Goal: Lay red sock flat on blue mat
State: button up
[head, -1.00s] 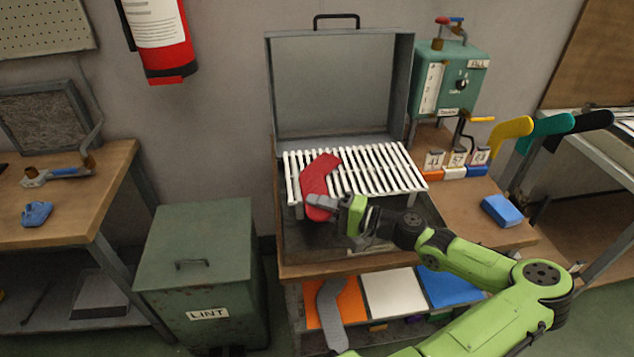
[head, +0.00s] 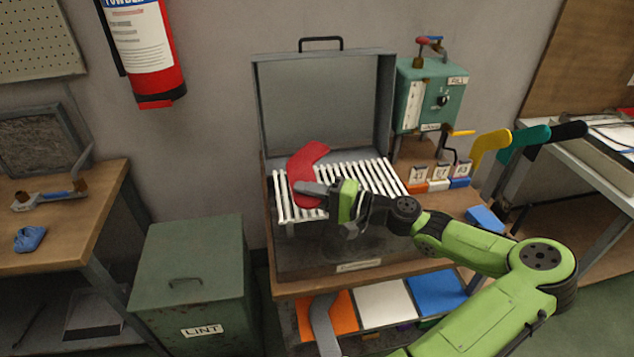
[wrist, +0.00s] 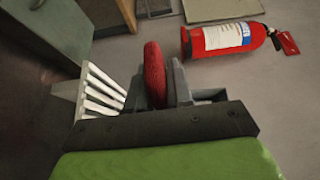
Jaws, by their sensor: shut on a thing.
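The red sock (head: 306,163) shows in the head view in front of the white slatted rack, bent like a boot shape. My gripper (head: 306,188) is shut on its lower part, and the upper part stands up above the fingers. In the wrist view the sock (wrist: 154,72) is seen edge-on between the two grey fingers (wrist: 160,90). The blue mat (head: 437,292) lies on the lower shelf, at the right of a white mat (head: 384,302) and an orange mat (head: 338,318).
The white slatted rack (head: 370,178) sits in an open metal case with its lid (head: 320,103) raised behind. A green lint bin (head: 190,275) stands left. A green fill tank (head: 432,97) and a blue block (head: 486,218) are right. The bench top is above the mats.

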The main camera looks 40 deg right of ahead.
notch_tip(320, 180, down, 10)
jog(key=b, duration=0.3)
jog(key=shift+r, duration=0.15)
jog(key=shift+f+b, duration=0.2)
jog(key=shift+b, duration=0.1)
jog(key=o, duration=0.8)
jog(key=p+v, duration=0.3)
jog(key=v, duration=1.2)
jog(key=shift+s+d+r, duration=0.1)
jog(key=shift+s+d, duration=0.1)
jog(key=shift+s, duration=0.15)
